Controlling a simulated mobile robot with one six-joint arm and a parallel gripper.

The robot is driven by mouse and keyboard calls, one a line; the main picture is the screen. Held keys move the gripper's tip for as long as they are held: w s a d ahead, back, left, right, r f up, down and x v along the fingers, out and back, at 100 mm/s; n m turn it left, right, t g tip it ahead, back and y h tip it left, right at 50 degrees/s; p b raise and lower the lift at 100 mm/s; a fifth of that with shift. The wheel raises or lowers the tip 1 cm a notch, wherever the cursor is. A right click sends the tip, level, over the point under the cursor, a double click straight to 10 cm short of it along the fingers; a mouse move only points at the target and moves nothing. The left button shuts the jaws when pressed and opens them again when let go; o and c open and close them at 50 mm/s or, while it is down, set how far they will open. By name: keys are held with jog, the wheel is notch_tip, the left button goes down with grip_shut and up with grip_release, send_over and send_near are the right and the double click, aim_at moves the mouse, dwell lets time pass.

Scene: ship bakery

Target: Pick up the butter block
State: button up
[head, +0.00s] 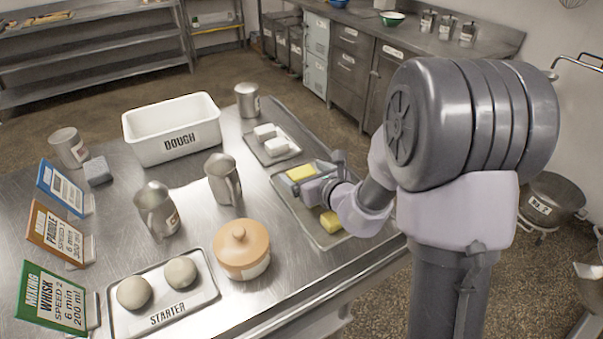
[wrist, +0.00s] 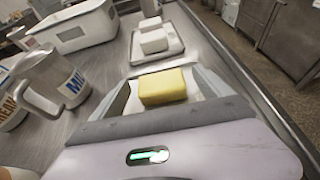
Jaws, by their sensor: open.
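A yellow butter block (head: 301,172) lies on a metal tray (head: 278,185) near the right edge of the steel table. A second yellow butter block (head: 331,221) lies on the same tray, nearer, partly hidden by my arm. My gripper (head: 324,175) is at the tray by the farther block. In the wrist view, one butter block (wrist: 162,87) sits between the two open fingers of my gripper (wrist: 166,85), with the fingers on either side of it. I cannot tell whether either finger touches it.
Behind is a small tray (head: 262,155) with white blocks (head: 271,137). A white DOUGH tub (head: 170,130), metal jugs (head: 222,178) and a lidded clay pot (head: 241,250) stand to the left. A STARTER tray (head: 165,305) with two dough balls is at the front left.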

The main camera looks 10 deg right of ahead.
jog(key=c, duration=1.5)
notch_tip(320, 180, up, 10)
jog(key=p, duration=0.5)
jog(key=shift+f, duration=0.1)
